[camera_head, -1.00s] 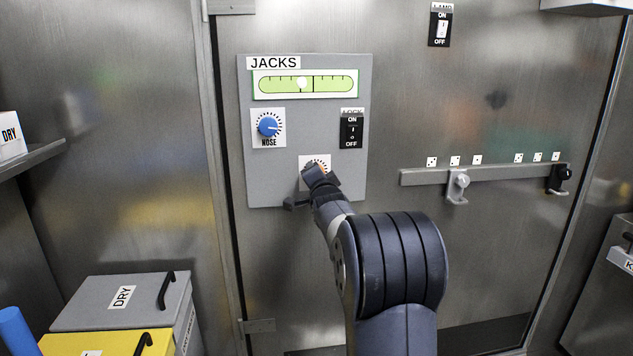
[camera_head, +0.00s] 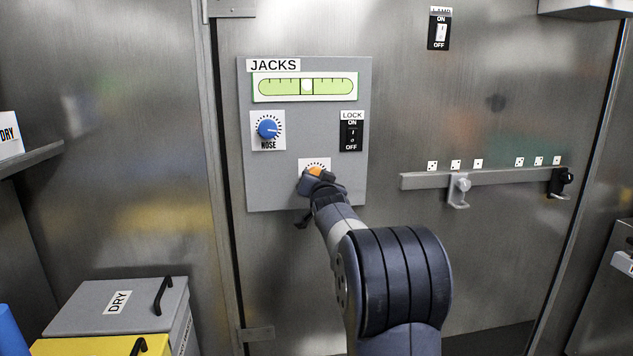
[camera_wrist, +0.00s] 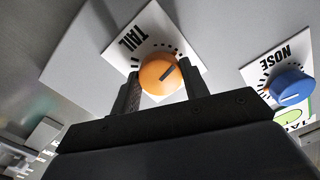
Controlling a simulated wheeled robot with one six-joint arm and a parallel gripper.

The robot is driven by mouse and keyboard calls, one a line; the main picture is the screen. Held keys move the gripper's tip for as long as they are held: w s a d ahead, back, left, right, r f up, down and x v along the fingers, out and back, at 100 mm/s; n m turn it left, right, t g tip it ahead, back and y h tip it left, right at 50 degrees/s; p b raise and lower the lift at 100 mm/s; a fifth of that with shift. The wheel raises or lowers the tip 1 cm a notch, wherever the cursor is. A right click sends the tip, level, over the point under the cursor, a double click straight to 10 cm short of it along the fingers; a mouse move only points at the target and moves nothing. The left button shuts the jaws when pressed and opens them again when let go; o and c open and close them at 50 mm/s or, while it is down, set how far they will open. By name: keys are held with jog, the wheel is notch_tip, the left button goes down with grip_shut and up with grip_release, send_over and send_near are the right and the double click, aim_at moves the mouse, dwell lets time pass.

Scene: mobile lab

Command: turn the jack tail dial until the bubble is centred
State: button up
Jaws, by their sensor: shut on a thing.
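The orange tail dial (camera_wrist: 158,74) sits on a white plate marked TAIL (camera_wrist: 135,38) in the wrist view, its pointer line slanting. My gripper (camera_wrist: 160,88) is shut on it, one finger on each side. In the head view the dial (camera_head: 315,170) is mostly hidden behind my gripper (camera_head: 318,177). The green bubble level (camera_head: 340,87) is at the top of the grey JACKS panel (camera_head: 262,185). Its white bubble (camera_head: 307,87) lies between the two dark middle lines.
The blue NOSE dial (camera_head: 268,128) is up and left of my gripper, and the LOCK switch (camera_head: 351,135) up and right. A rail (camera_head: 420,181) with a clamp (camera_head: 459,190) runs along the wall at right. A grey DRY box (camera_head: 80,311) stands low at left.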

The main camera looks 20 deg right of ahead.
jog(key=shift+f, duration=0.1)
dwell(0.3)
jog(key=o, duration=1)
jog(key=v, duration=1)
jog(key=shift+s, duration=0.4)
jog(key=shift+w+a, duration=0.1)
jog(key=x, duration=1)
jog(key=shift+w, duration=0.35)
jog(key=shift+s, duration=0.1)
